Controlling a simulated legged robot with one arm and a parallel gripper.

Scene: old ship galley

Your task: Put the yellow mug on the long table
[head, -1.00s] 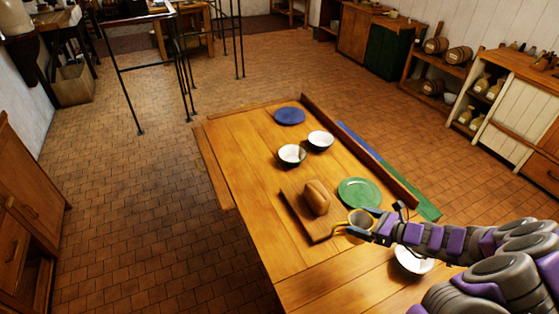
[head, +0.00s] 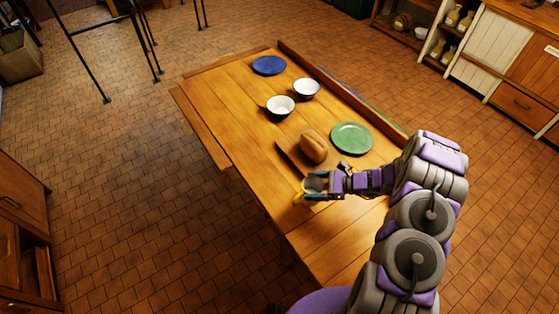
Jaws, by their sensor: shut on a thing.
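My gripper (head: 315,185) is shut on the yellow mug (head: 302,192) at the near part of the long wooden table (head: 230,110). The mug is mostly hidden by the jaws; only yellow parts of it show. The mug is over the tabletop, just in front of the bread board. I cannot tell whether its base touches the wood. My arm comes in from the lower right and covers the table's near right part.
A bread loaf (head: 313,147) lies on a cutting board (head: 288,155). A green plate (head: 352,138), two white bowls (head: 280,106) (head: 306,88) and a blue plate (head: 269,65) stand farther back. Bare wood lies left of them and at the near end.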

